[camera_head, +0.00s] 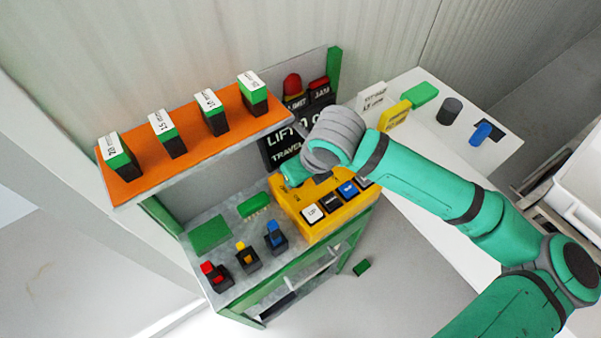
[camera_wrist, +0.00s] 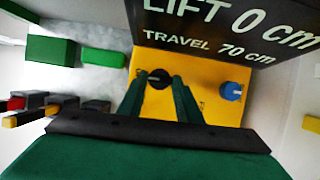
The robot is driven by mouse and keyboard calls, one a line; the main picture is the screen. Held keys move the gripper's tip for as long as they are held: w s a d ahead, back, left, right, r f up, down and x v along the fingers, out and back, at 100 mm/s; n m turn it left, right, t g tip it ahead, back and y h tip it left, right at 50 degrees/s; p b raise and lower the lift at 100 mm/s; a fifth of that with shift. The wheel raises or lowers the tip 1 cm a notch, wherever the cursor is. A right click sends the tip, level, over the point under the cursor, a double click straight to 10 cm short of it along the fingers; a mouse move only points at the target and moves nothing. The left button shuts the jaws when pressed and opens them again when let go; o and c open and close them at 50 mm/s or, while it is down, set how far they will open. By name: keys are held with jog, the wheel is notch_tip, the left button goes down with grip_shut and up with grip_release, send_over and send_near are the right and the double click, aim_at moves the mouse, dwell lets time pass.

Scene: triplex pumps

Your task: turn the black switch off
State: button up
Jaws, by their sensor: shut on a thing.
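The black switch (camera_wrist: 158,78) is a round dark knob on top of the yellow control box (camera_wrist: 205,78), right under the display board in the wrist view. My gripper (camera_wrist: 159,84) has its two green fingers on either side of this knob and is shut on it. In the head view my gripper (camera_head: 293,177) reaches down onto the yellow box (camera_head: 290,205) on the lower shelf, and the black switch is hidden there. A blue knob (camera_wrist: 232,90) sits to the right of the black one in the wrist view. The black switch's on or off position cannot be told.
A black display board (camera_head: 283,150) reading LIFT and TRAVEL stands behind the box. An orange shelf (camera_head: 190,150) with several labelled blocks is above left. Red, yellow and blue switches stand in front. A white table (camera_head: 490,145) with several items is at right.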

jog(key=shift+m, duration=0.3)
jog(key=o, duration=0.8)
jog(key=shift+c, duration=0.2)
jog(key=shift+r, duration=0.1)
